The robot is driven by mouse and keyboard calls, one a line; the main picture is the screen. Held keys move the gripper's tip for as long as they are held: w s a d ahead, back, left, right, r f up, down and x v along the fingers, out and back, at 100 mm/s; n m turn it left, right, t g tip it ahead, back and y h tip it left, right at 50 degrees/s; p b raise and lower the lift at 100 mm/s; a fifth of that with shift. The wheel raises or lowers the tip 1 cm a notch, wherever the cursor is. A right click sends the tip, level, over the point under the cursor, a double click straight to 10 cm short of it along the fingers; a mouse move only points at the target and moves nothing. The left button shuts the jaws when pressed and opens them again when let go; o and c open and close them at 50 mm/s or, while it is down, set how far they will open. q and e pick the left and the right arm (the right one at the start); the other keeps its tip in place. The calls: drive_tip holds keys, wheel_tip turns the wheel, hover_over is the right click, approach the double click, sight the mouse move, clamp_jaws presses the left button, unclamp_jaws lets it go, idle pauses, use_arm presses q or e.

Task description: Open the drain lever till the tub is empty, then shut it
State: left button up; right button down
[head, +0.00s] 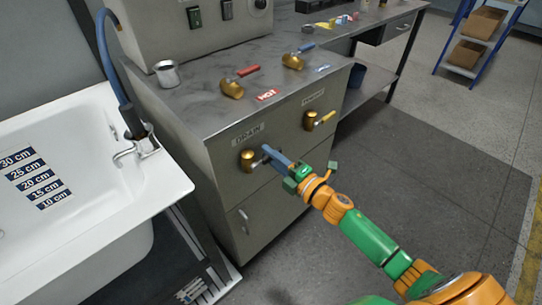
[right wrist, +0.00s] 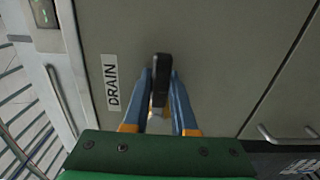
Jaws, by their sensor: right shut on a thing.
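The brass drain valve (head: 247,161) is on the cabinet front, below the DRAIN label (head: 248,135). My right gripper (head: 269,151) is at this valve, its blue fingers shut on the drain lever. In the right wrist view the dark end of the drain lever (right wrist: 160,82) stands between the two fingers, right of the DRAIN label (right wrist: 111,83). The fingers hide much of the lever, and I cannot tell its angle. The white tub (head: 170,188) is at the left with depth marks (head: 40,184) from 30 to 10 cm. I see no clear water surface in it.
Another brass valve with a yellow lever (head: 324,118) is to the right on the cabinet front. A red-handled HOT valve (head: 233,88), a blue-handled valve (head: 294,61) and a metal cup (head: 166,74) are on top. The floor (head: 420,150) at right is clear.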

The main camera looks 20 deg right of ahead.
idle(0.3)
drive_tip(key=c, duration=0.7)
unclamp_jaws()
drive_tip(key=v, duration=0.7)
drive_tip(key=shift+r, duration=0.1)
